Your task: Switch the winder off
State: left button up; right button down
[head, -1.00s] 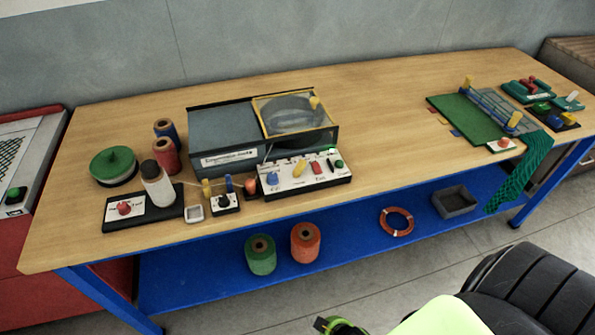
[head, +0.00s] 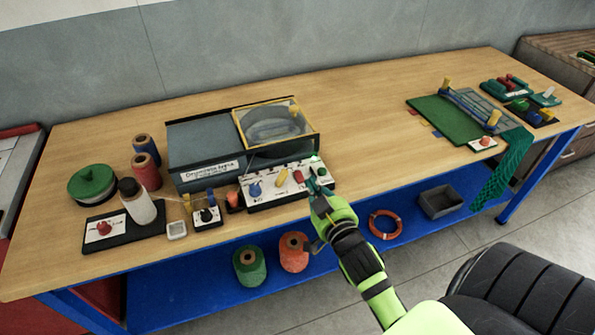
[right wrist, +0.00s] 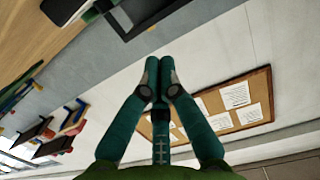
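The winder (head: 205,145) is a dark grey box with a yellow-framed clear lid (head: 275,124) on the table. In front of it stands a white control panel (head: 271,196) with a blue knob (head: 255,189), a yellow lever (head: 281,180), a red switch (head: 298,176) and a green control (head: 322,171) at its right end. My right gripper (head: 318,185) is at the panel's right end, partly hiding it; I cannot tell whether it touches. In the right wrist view its teal fingers (right wrist: 159,72) are together with nothing between them. My left gripper is not in view.
A dark board with a red button (head: 104,228) and a white bottle (head: 138,203) lies left, near a small box with a black knob (head: 207,215). A green mat (head: 445,118) with a net lies right. Spools stand on the blue shelf below. The table's middle right is clear.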

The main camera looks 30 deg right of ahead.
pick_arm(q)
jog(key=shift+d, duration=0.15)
pick_arm(e)
jog(key=p, duration=0.2)
send_over(297, 178)
jog(key=s, duration=0.1)
jog(key=shift+f, duration=0.45)
jog(key=f, duration=0.2)
jog(key=shift+w+f, duration=0.3)
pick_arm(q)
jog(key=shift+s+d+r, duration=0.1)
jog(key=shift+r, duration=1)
pick_arm(e)
jog(key=shift+w+f, duration=0.1)
jog(key=shift+f, duration=0.75)
